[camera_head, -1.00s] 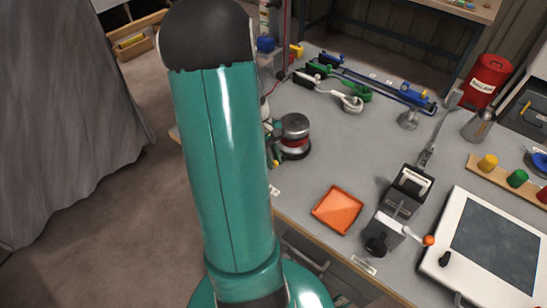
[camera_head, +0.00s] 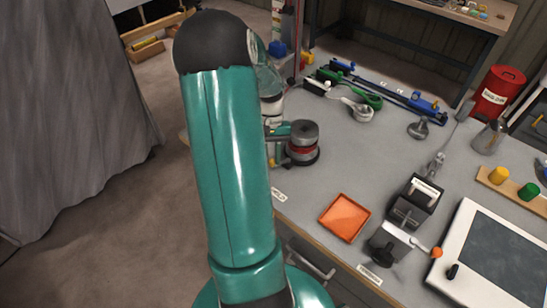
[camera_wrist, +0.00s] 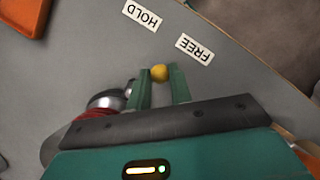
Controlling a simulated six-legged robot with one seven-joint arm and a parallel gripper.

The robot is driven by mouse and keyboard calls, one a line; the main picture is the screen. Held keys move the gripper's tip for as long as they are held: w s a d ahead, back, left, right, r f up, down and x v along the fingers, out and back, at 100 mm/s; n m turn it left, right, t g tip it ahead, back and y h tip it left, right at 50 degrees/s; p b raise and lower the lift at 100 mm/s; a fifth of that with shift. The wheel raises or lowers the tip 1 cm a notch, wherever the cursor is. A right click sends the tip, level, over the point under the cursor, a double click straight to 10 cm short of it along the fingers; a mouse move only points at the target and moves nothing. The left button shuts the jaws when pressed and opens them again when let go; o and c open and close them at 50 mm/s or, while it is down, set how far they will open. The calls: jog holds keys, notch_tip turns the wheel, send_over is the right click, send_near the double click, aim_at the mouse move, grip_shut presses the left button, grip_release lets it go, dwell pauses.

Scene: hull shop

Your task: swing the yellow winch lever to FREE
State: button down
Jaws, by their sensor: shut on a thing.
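The winch (camera_head: 303,143), a dark and silver drum with a red band, stands at the bench's left edge in the head view. It shows in part at the left of the wrist view (camera_wrist: 106,104). The lever's yellow knob (camera_wrist: 160,73) sits between the green fingers of my gripper (camera_wrist: 162,80), which is shut on it. The lever's shaft is hidden behind the gripper. The FREE label (camera_wrist: 194,48) lies just right of the knob, nearer than the HOLD label (camera_wrist: 142,14) above. In the head view my arm covers most of the gripper.
An orange tray (camera_head: 345,217) lies right of the winch; its corner shows in the wrist view. A black device with an orange-tipped handle (camera_head: 395,240) and a white-framed panel (camera_head: 490,250) stand further right. Tools lie along the bench's back. Bare bench separates winch and tray.

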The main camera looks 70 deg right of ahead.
jog(key=shift+w+d+m, duration=0.15)
jog(key=shift+d+m, duration=0.05)
jog(key=shift+m, duration=0.2)
jog(key=c, duration=1.3)
grip_release()
jog(key=shift+o, duration=0.2)
jog(key=v, duration=1.4)
jog(key=shift+s, duration=0.25)
jog(key=shift+a, duration=0.1)
